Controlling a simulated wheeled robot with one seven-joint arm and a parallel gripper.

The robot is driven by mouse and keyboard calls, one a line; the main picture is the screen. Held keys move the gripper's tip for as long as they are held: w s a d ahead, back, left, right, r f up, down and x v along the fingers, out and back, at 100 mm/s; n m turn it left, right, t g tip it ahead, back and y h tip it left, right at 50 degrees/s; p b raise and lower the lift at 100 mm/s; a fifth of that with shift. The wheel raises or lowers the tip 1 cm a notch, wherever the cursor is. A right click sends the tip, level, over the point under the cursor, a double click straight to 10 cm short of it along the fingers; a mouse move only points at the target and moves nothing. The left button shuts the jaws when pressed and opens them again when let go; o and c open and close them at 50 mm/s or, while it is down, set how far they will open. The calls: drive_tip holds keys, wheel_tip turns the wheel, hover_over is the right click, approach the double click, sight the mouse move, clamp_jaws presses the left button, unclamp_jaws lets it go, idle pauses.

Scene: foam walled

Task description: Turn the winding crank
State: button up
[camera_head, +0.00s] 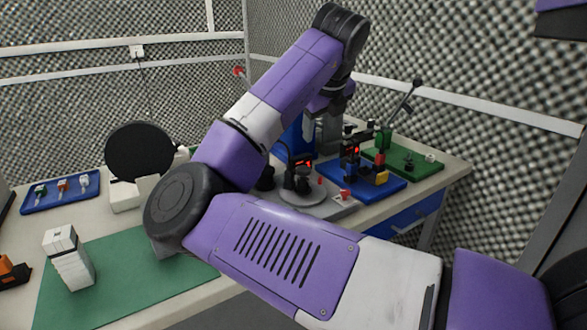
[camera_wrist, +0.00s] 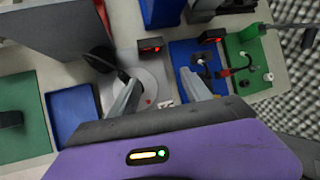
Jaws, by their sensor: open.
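I cannot pick out the winding crank for certain in either view; my arm covers much of the bench in the head view. A grey board (camera_head: 325,208) carries a round light disc (camera_head: 301,192) with dark parts above it. The disc (camera_wrist: 150,86) also shows in the wrist view, below and between my fingers. My gripper (camera_wrist: 161,79) is open and empty, its two grey fingers apart above the boards. In the head view the gripper end is largely hidden behind my own wrist, above the back of the bench.
A blue board (camera_head: 395,184) and a green board (camera_head: 428,165) with small black, red and yellow parts lie to the right. A blue tray (camera_head: 85,205), a white stack (camera_head: 68,262) and a green mat (camera_head: 125,290) are at left. Patterned foam walls (camera_head: 430,60) enclose the bench.

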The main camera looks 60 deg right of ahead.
sight(304, 169)
drive_tip(key=a+f+m+y, duration=0.3)
drive_tip(key=a, duration=0.2)
drive_tip(key=shift+w+d+b+x, duration=0.15)
drive_tip(key=shift+b+x, duration=0.2)
drive_tip(key=shift+x, duration=1.5)
drive_tip(key=shift+w+d+b+x, duration=0.15)
drive_tip(key=shift+b+x, duration=0.15)
drive_tip(key=shift+x, duration=1.55)
drive_tip(key=shift+a+r, duration=0.1)
drive_tip(key=shift+r, duration=0.05)
drive_tip(key=shift+h, duration=0.3)
clamp_jaws()
